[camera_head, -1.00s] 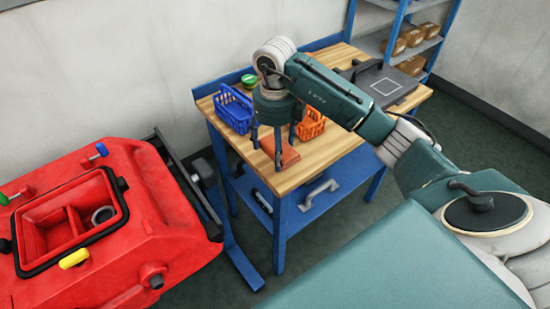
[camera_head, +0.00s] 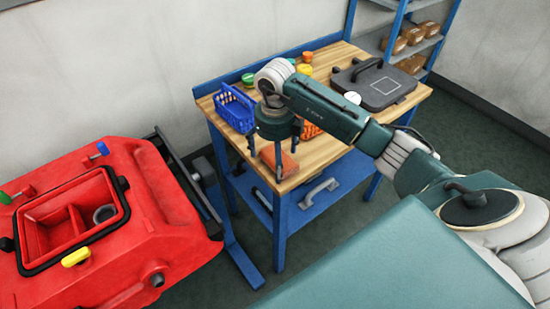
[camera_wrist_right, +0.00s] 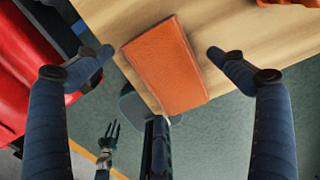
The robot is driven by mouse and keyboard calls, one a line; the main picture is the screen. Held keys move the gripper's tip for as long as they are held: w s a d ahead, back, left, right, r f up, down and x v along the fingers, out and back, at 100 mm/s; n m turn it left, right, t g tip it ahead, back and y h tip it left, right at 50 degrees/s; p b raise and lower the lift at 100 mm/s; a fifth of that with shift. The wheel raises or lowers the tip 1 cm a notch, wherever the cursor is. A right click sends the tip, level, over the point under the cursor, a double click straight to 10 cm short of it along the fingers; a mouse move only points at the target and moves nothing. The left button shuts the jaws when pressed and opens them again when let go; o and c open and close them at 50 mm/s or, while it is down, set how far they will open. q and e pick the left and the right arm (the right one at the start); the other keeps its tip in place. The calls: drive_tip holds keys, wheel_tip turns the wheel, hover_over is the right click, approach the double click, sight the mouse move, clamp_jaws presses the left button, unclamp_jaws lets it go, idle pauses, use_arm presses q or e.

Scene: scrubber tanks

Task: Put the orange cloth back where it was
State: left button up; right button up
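The orange cloth (camera_head: 283,161) lies on the front edge of the wooden bench top, partly hidden by my right gripper in the head view. In the right wrist view the cloth (camera_wrist_right: 165,65) is a flat folded piece lying between the spread fingers, its lower end at the bench edge. My right gripper (camera_head: 273,157) points down over it, open and empty; in the wrist view its fingertips (camera_wrist_right: 159,54) are apart from the cloth on both sides. My left gripper (camera_wrist_right: 108,138) shows small and low in the wrist view, fingers spread; it is outside the head view.
A blue basket (camera_head: 235,108) stands at the bench's left, and an orange basket (camera_head: 311,129) is partly behind my arm. A dark case (camera_head: 373,84) lies at the right. The red scrubber tank (camera_head: 100,230) is left of the bench.

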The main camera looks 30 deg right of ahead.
drive_tip(key=shift+r, duration=0.25)
drive_tip(key=shift+w+r, duration=0.1)
drive_tip(key=shift+r, duration=0.25)
wheel_tip(320, 180, up, 11)
drive_tip(key=b, duration=0.1)
